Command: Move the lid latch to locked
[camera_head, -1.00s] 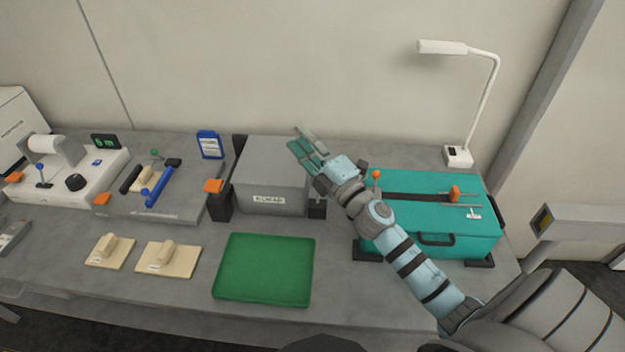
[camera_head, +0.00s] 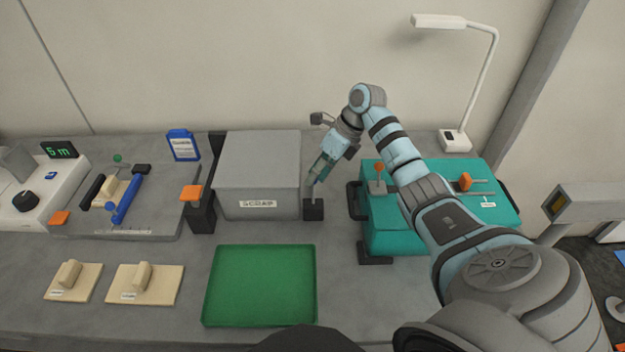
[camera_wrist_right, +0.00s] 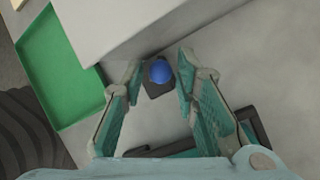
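My right gripper (camera_head: 315,184) points down at the right side of the grey box labelled SCRAP (camera_head: 258,185), above a small black block (camera_head: 313,210). In the right wrist view the gripper (camera_wrist_right: 160,76) is open, its teal fingers on either side of a blue ball knob (camera_wrist_right: 160,71) on the dark block. I cannot tell whether the fingers touch it. In the head view my fingers hide the knob. The teal case (camera_head: 400,240) has an orange slider knob (camera_head: 466,181) on a rail and an orange ball lever (camera_head: 379,168). No readable label names the latch. My left gripper is not in view.
A green tray (camera_head: 260,285) lies in front of the box. A lamp (camera_head: 455,140) stands behind the case. My right arm passes over the case. Bench space between box and case is narrow.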

